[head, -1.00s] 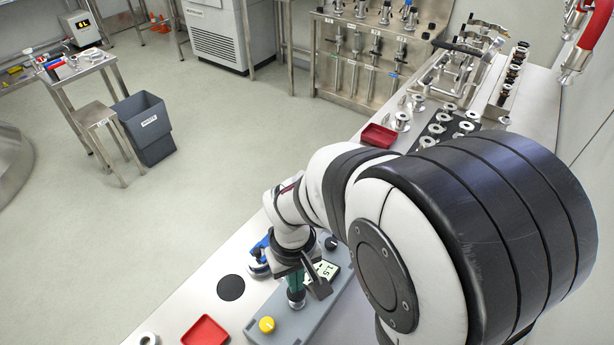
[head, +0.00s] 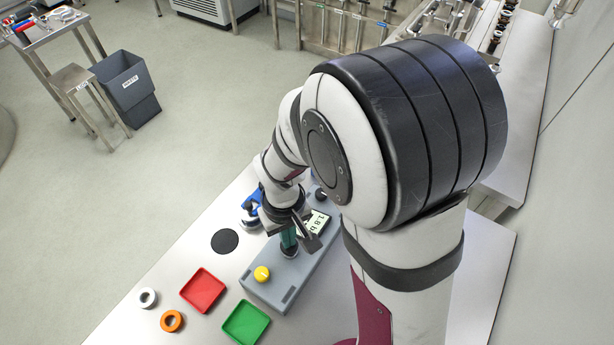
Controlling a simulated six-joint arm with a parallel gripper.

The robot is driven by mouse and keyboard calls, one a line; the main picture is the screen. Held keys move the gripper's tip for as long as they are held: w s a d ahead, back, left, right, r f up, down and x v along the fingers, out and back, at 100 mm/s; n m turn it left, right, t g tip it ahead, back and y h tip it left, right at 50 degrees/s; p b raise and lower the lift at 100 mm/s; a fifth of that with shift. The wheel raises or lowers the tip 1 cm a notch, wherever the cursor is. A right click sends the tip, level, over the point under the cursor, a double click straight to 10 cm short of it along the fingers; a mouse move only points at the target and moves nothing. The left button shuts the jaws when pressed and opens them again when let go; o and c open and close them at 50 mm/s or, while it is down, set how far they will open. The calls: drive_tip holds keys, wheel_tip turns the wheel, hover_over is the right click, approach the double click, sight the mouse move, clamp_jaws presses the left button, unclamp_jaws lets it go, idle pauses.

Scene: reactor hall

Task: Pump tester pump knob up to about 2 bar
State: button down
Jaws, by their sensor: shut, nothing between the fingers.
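The tester is a grey box (head: 270,288) on the white bench, with a yellow knob (head: 262,274) at its near end. Its lit display (head: 318,222) is partly covered by my gripper and seems to read 1.8 with a "b" after it. My gripper (head: 289,246) points down at the middle of the tester and is shut with nothing held. A green part shows at its end, directly above a silver round part (head: 289,252) of the tester, probably the pump knob. They look in contact, but the gripper hides most of this spot.
A blue tool (head: 251,207) lies behind the tester, and a black disc (head: 225,241) lies to its left. A red tray (head: 203,290), a green tray (head: 246,323), a white ring (head: 147,298) and an orange ring (head: 172,321) are at the near left.

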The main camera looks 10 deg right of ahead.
drive_tip(key=shift+f, duration=0.4)
drive_tip(key=shift+r, duration=2.2)
wheel_tip(320, 180, up, 5)
